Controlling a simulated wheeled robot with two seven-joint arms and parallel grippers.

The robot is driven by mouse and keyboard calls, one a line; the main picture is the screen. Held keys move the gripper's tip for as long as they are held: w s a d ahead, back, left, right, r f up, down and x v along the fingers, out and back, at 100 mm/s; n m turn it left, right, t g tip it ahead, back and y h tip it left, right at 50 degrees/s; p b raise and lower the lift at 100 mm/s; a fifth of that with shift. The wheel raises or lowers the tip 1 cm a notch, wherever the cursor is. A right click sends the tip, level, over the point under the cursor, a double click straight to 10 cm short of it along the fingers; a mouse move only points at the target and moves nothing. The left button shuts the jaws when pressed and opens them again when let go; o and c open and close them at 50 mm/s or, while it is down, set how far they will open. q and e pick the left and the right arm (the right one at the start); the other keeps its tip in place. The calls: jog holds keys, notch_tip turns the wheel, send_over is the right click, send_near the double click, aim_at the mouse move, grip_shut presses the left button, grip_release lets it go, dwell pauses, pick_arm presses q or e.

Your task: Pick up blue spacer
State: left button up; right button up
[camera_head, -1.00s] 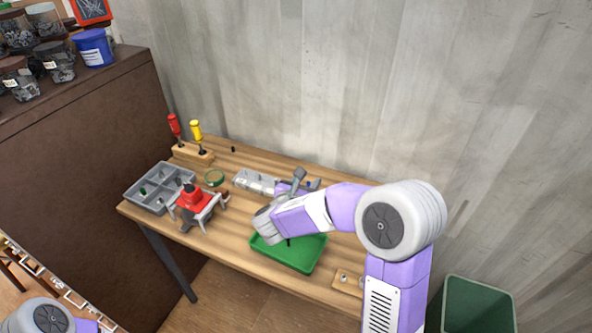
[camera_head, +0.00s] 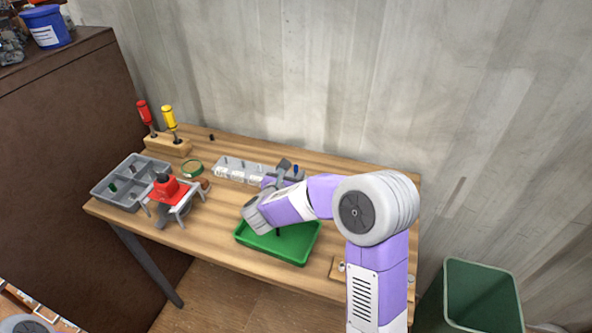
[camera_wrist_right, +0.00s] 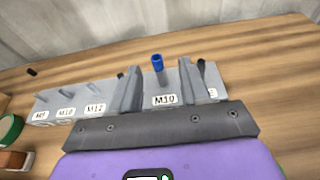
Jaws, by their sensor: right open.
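The blue spacer (camera_wrist_right: 158,62) stands upright on a post of the grey labelled rack (camera_wrist_right: 111,90). In the head view the spacer (camera_head: 296,168) is a small blue spot near the rack's right end. In the right wrist view my right gripper (camera_wrist_right: 160,80) is open, with its dark fingers on either side of the spacer and gaps between. In the head view the right gripper (camera_head: 281,172) is over the rack's right part and partly hides it. My left gripper is not in view.
A green tray (camera_head: 296,250) lies under my right arm. A red-topped fixture (camera_head: 170,190), a grey compartment tray (camera_head: 117,205), a green ring (camera_head: 192,169) and a wooden holder (camera_head: 168,147) with red and yellow tools stand left. A grey wall is behind the table.

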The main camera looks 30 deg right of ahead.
aim_at(295, 168)
jog(key=x, duration=0.4)
jog(key=shift+w, duration=0.3)
jog(key=shift+c, duration=0.3)
grip_shut()
